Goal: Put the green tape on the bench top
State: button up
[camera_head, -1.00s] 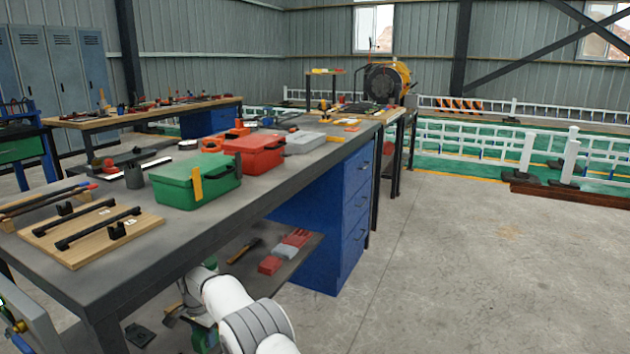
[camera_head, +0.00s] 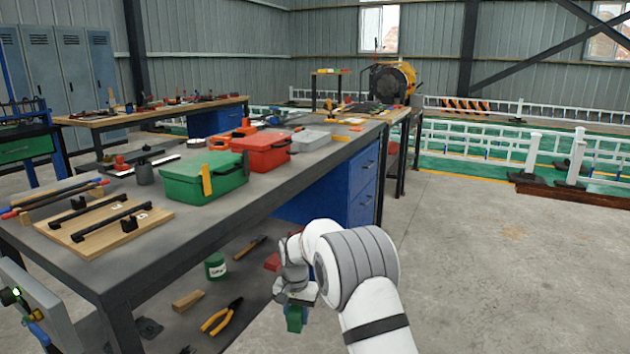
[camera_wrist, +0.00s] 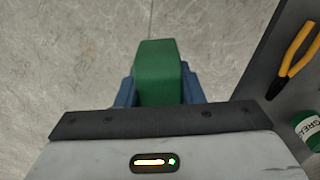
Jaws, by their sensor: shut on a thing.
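The green tape (camera_wrist: 160,72) is held between the blue fingers of my gripper (camera_wrist: 158,88) in the wrist view, with bare concrete floor beyond it. In the head view the green tape (camera_head: 295,318) hangs below my gripper (camera_head: 296,303), in front of the bench and lower than its top. The bench top (camera_head: 190,225) is a dark grey slab to the left of and above my gripper. The tape's far side is hidden, and the fingers show only small in the head view.
On the bench top stand a green toolbox (camera_head: 203,178), a red toolbox (camera_head: 262,153) and a wooden board with black handles (camera_head: 100,230). The front edge has bare room. The lower shelf holds pliers (camera_head: 222,317), a green grease can (camera_head: 215,266) and a wood block (camera_head: 187,300).

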jog(key=s+d+r+n, duration=0.1)
jog(key=s+d+r, duration=0.1)
jog(key=s+d, duration=0.6)
jog(key=s+d+r+n, duration=0.15)
jog(key=s+d, duration=0.25)
jog(key=d, duration=0.7)
notch_tip(320, 180, up, 18)
jog(key=s+p, duration=0.2)
jog(key=p, duration=2.6)
jog(key=shift+s+d+f, duration=0.2)
jog(key=shift+s+d, duration=0.2)
